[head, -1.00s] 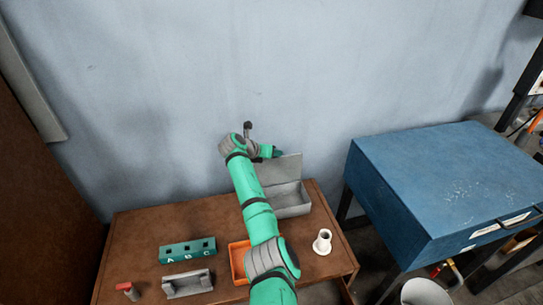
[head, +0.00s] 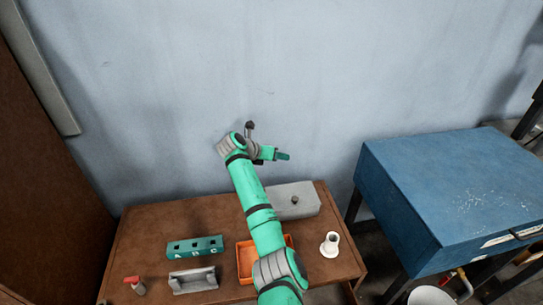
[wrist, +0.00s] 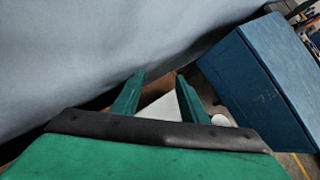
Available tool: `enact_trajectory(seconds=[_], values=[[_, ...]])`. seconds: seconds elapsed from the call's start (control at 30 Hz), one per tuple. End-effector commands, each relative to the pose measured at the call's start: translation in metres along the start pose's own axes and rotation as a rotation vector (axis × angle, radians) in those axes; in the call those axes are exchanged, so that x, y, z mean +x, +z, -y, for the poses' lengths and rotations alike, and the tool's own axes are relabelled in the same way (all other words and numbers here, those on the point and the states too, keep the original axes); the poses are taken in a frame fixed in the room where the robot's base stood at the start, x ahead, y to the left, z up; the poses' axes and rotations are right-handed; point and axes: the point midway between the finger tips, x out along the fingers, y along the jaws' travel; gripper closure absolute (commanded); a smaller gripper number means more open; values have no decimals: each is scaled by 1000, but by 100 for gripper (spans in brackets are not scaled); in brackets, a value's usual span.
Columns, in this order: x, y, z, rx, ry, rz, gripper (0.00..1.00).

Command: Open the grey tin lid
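The grey tin (head: 308,210) stands at the back right of the brown table, partly hidden behind my arm. Its grey lid (head: 297,189) lies down over the top, with a small dark knob on it; no inside shows. My gripper (head: 283,156) is in the air above and behind the tin, near the wall, and does not touch the lid. In the wrist view its two green fingers (wrist: 159,80) are spread with nothing between them. A pale surface, probably the tin (wrist: 164,108), shows below the fingers.
An orange tray (head: 245,262) sits under my arm, with a white flanged piece (head: 330,246) to its right. A green A-B-C block (head: 194,247), a grey holder (head: 193,280) and a red-topped item (head: 136,285) are at left. A blue cabinet (head: 450,180) stands right of the table.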

Motion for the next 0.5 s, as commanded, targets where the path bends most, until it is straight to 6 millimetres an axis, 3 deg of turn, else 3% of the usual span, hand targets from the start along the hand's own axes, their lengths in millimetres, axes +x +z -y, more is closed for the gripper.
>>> enact_trajectory(seconds=[0.2, 0.5], values=[[-35, -1, 2, 2, -1, -2, 60], [-55, -3, -3, -4, 3, -2, 60]])
